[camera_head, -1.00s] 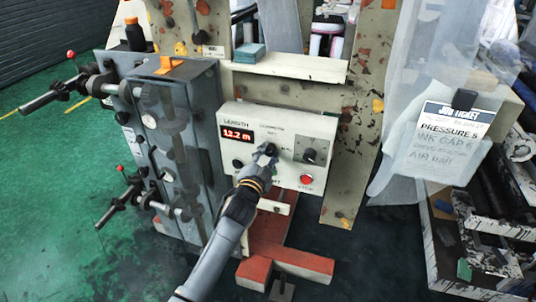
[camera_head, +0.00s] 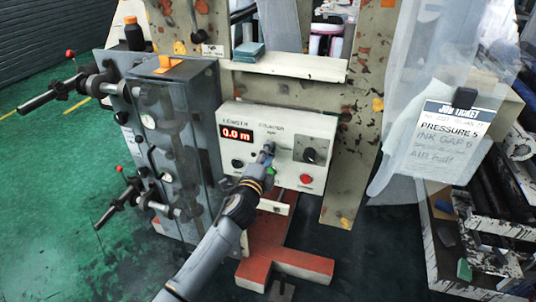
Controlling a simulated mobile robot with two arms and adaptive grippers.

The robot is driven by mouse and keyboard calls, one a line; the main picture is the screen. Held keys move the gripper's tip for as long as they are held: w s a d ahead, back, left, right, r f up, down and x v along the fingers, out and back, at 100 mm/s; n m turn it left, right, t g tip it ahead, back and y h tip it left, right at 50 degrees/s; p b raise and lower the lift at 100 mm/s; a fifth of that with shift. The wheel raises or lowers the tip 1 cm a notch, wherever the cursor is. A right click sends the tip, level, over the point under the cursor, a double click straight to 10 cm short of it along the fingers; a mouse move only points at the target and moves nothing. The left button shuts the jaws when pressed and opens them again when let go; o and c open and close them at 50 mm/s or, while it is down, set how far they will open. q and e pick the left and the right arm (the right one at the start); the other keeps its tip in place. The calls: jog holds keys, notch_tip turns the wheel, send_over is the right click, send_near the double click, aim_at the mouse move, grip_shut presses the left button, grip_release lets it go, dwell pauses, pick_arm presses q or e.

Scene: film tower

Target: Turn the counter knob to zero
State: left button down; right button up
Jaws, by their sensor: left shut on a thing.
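The counter box (camera_head: 315,134) is a cream panel fixed to the paint-chipped frame, labelled LENGTH COUNTER. Its red display (camera_head: 237,134) reads 0.0 m. My left gripper (camera_head: 267,151) is at the middle of the panel, shut on the counter knob, which the fingers mostly hide. A black knob (camera_head: 238,163) is at the panel's lower left. A larger dark dial (camera_head: 311,155) is at the right, above a red STOP button (camera_head: 306,179). My right gripper is not in view.
A grey cabinet with protruding handles (camera_head: 165,130) stands left of the panel. A cream shelf (camera_head: 290,67) with teal cards runs above it. A job ticket (camera_head: 448,140) hangs at the right. Red base bars (camera_head: 290,262) lie on the floor below.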

pick_arm(q)
jog(key=shift+f, duration=0.1)
dwell(0.3)
jog(key=c, duration=1)
grip_release()
jog(key=shift+s, duration=0.1)
jog(key=v, duration=1.2)
